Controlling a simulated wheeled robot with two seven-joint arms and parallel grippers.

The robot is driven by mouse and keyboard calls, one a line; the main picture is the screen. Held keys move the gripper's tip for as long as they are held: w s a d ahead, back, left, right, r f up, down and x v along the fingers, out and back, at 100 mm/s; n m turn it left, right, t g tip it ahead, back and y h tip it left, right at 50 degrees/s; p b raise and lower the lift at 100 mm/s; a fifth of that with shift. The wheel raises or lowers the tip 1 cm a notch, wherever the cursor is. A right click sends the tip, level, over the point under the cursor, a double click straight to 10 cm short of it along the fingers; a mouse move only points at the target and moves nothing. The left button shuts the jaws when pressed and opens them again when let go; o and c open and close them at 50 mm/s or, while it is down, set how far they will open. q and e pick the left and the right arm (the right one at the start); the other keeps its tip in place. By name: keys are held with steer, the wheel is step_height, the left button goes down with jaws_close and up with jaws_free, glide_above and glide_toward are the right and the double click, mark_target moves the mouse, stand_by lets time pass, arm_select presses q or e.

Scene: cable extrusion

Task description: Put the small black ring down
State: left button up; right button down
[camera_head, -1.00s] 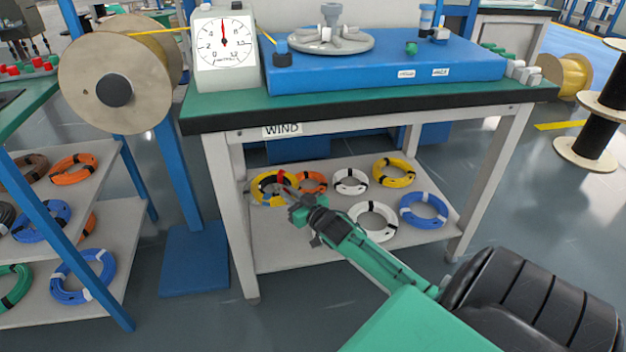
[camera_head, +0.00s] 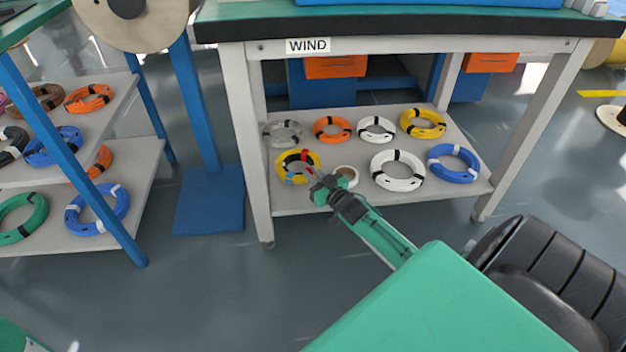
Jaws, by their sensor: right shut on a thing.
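My right gripper (camera_head: 313,177) reaches over the front of the lower shelf of the WIND table (camera_head: 258,205). It is shut at the front edge of a yellow, red and black coil (camera_head: 298,153). The small black ring in its jaws is hard to tell apart from the dark gripper parts, and I cannot tell whether it touches the shelf. A small pale ring (camera_head: 347,171) lies just right of the jaws, partly hidden by my wrist. My left gripper is not in view.
The lower shelf also holds a grey coil (camera_head: 270,134), an orange coil (camera_head: 320,130), white coils (camera_head: 377,167), a yellow coil (camera_head: 407,124) and a blue coil (camera_head: 434,164). A rack (camera_head: 150,160) with several coils stands left. Table legs flank the shelf.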

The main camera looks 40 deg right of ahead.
step_height(320, 180, down, 2)
steer(key=shift+f+b, duration=0.1)
steer(key=shift+b, duration=0.25)
steer(key=c, duration=1.8)
jaws_free()
steer(key=o, duration=0.4)
steer(key=shift+o, duration=0.2)
